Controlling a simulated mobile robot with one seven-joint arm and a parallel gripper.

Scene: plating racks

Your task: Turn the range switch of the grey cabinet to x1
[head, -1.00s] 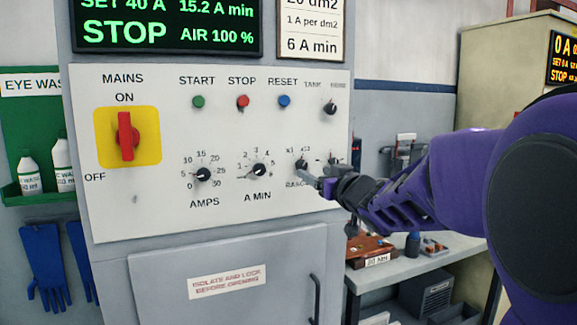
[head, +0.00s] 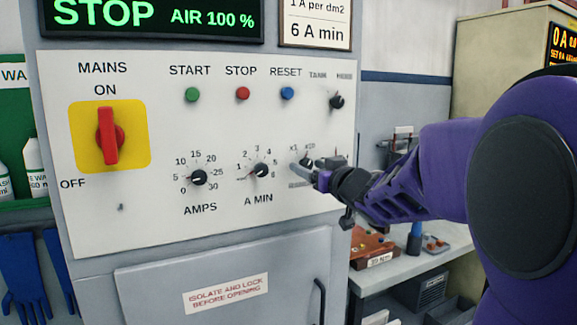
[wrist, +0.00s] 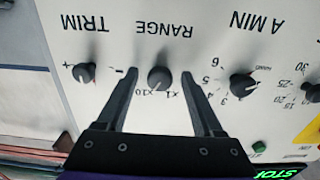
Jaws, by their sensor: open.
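The grey cabinet (head: 230,262) has a white panel with a black range switch (wrist: 159,78) under the word RANGE, which is upside down in the wrist view. Its scale reads x1 and x10. The pointer seems to lean toward x10, but it is small and hard to read. My gripper (wrist: 160,75) is open, with one finger on each side of the switch and a gap visible on both sides. In the head view my gripper (head: 310,168) is at the panel's lower right and partly covers the range switch (head: 306,161).
The TRIM knob (wrist: 84,73) and A MIN knob (wrist: 243,86) flank the range switch. The AMPS knob (head: 198,177) and red mains switch (head: 108,138) are further left in the head view. A bench (head: 410,255) stands right of the cabinet.

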